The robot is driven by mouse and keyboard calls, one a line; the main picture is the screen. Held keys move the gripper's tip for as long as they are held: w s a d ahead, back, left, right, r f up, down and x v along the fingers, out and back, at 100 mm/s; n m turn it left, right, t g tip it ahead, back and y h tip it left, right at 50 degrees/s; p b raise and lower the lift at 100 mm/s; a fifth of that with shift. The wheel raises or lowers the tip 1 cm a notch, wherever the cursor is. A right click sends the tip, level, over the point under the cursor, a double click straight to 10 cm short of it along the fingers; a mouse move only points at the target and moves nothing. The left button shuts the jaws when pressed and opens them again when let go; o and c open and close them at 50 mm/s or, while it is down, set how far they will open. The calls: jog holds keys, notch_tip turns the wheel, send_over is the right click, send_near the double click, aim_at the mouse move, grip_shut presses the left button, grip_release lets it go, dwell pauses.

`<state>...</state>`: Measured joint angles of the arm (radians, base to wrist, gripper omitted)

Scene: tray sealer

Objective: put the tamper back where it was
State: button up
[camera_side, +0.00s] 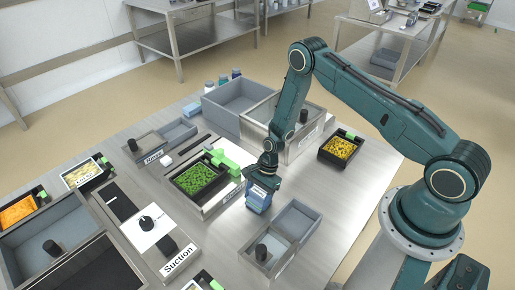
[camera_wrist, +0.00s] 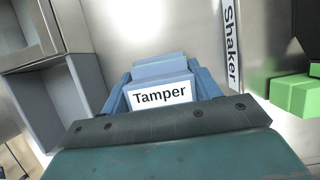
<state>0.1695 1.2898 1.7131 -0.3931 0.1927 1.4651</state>
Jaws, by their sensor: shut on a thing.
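The tamper is a blue block with a white label reading "Tamper". It shows in the wrist view (camera_wrist: 160,93) between the blue fingers of my gripper (camera_wrist: 160,82), which is shut on it. In the side view, my gripper (camera_side: 263,178) points down with the tamper (camera_side: 258,199) below it. They are right of the tray of green pieces (camera_side: 197,179) and behind the small grey lidded bin (camera_side: 306,217). I cannot tell whether the tamper's underside touches the steel table. No spot marked for the tamper can be read in either view.
A larger grey bin (camera_side: 231,105) stands at the back, and a black tray of yellow pieces (camera_side: 340,148) at the right. Bright green blocks (camera_side: 224,163) sit close left of my gripper. A "Shaker" label (camera_wrist: 231,45) shows in the wrist view. Bare table lies right of the tamper.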

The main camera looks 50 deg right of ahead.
dwell(0.3)
jog(key=o, duration=1.3)
jog(key=shift+c, duration=0.2)
jog(key=c, duration=0.3)
jog(key=shift+c, duration=0.2)
jog(key=shift+r, duration=3.45)
